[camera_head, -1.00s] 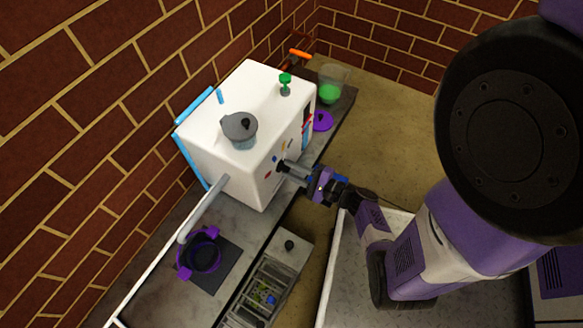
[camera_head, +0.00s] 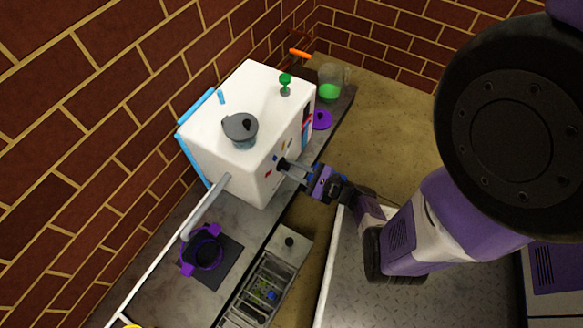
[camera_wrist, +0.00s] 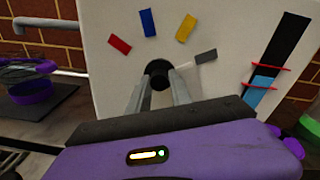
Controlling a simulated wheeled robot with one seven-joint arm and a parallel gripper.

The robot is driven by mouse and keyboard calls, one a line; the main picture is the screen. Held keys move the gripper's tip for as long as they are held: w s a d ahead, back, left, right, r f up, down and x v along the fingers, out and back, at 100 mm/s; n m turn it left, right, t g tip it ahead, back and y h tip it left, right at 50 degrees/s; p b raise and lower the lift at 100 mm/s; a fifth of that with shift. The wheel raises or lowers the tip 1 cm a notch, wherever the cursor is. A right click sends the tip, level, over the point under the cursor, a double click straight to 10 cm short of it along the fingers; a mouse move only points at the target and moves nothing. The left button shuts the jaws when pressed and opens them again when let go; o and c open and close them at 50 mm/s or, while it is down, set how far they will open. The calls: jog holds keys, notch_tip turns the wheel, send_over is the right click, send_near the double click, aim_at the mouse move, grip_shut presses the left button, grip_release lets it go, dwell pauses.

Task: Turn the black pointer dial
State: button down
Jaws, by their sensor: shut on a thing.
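The black pointer dial (camera_wrist: 158,68) is on the front face of a white box-shaped machine (camera_head: 232,170). Red, blue, yellow and grey marks are set around it in the wrist view. My gripper (camera_wrist: 160,84) is shut on the dial, with one finger on each side.
A grey pipe (camera_head: 205,207) juts from the machine's left side above a purple-handled pot (camera_head: 206,251). A grey lidded pot (camera_head: 241,131) and a green knob (camera_head: 285,84) are on top. A jug with green liquid (camera_head: 329,90) stands behind. A wire-racked drawer (camera_head: 265,280) is in front.

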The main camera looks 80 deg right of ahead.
jog(key=shift+f, duration=0.1)
dwell(0.3)
jog(key=c, duration=1.2)
grip_release()
jog(key=shift+o, duration=0.2)
jog(key=v, duration=0.8)
jog(key=shift+p, duration=0.3)
jog(key=shift+w, duration=0.1)
